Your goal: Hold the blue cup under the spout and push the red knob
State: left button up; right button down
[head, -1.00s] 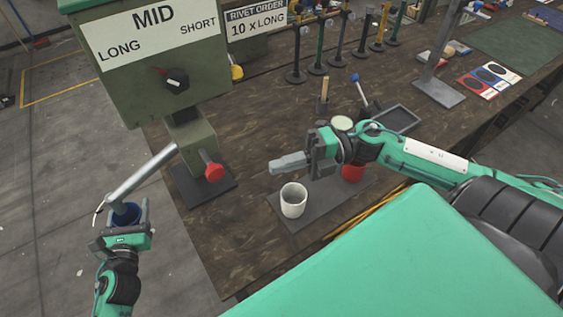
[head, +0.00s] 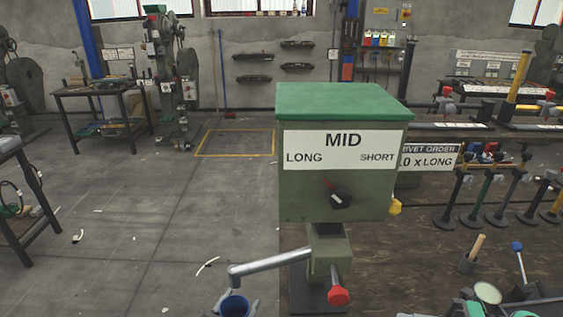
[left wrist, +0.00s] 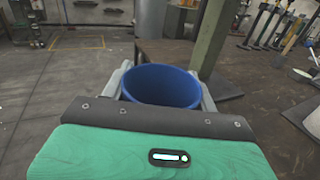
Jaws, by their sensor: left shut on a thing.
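My left gripper (head: 234,310) is shut on the blue cup (head: 235,304) at the bottom of the head view. The cup is upright and shows its open, blue inside in the left wrist view (left wrist: 162,86). The grey spout (head: 270,263) runs left from the green press (head: 335,165), and its bent end is just above the cup. The red knob (head: 338,296) sticks out low on the press, right of the cup, with no gripper on it. My right gripper (head: 412,315) is mostly cut off at the bottom edge, so its fingers cannot be judged.
Several posts on dark bases stand at the right of the table. The floor left of the press is open.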

pick_arm(q)
jog(key=shift+s+f+b, duration=0.15)
jog(key=shift+s+b, duration=0.1)
jog(key=shift+s, duration=1.15)
jog(key=shift+s+f+b, duration=0.1)
jog(key=shift+s+b, duration=0.15)
jog(key=shift+s, duration=1.1)
